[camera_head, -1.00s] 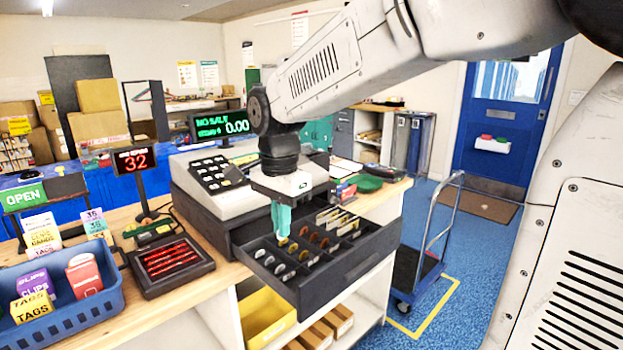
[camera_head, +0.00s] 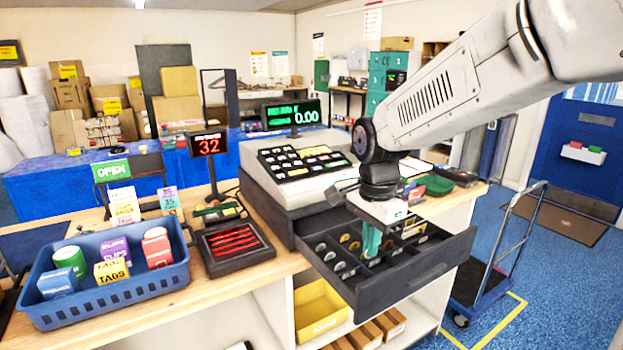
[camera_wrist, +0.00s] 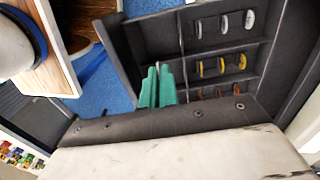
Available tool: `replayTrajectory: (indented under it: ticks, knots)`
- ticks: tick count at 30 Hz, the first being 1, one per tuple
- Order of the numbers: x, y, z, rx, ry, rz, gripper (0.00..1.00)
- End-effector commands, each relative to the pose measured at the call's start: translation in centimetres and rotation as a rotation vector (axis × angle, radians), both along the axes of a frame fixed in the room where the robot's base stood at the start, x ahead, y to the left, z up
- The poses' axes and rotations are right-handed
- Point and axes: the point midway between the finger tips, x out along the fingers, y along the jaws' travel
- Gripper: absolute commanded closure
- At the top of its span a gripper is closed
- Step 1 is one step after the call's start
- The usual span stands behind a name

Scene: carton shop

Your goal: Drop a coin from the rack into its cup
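The open dark cash drawer (camera_head: 440,270) holds the coin rack, with short rows of coins on edge. The silver coins (camera_head: 330,257) are nearest the drawer's left side; the yellow coins (camera_head: 345,238) are behind them. The wrist view shows a silver coin (camera_wrist: 224,22), a yellow coin (camera_wrist: 221,66) and a dark copper coin (camera_wrist: 219,92). My gripper (camera_head: 371,254) points down over the drawer. In the wrist view its teal fingers (camera_wrist: 157,70) are close together, with a thin pale sliver between their tips that looks like a coin on edge. I cannot make out the cup.
The cash register (camera_head: 300,175) stands behind the drawer. A dark tray with red items (camera_head: 233,242) and a blue basket of small boxes (camera_head: 110,300) stand on the counter to the left. A hand trolley (camera_head: 490,285) stands on the floor at right.

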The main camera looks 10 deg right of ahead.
Motion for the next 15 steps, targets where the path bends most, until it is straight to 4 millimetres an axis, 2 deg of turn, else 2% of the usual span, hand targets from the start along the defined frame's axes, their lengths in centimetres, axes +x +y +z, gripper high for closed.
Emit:
replayTrajectory:
  ticks: [5, 8, 15]
  knots:
    - [-0.01, -0.01, 0.0, 0.0, 0.0, 0.0, 1.0]
    - [-0.01, -0.01, 0.0, 0.0, 0.0, 0.0, 0.73]
    - [-0.01, 0.0, 0.02, 0.0, 0.0, 0.0, 0.73]
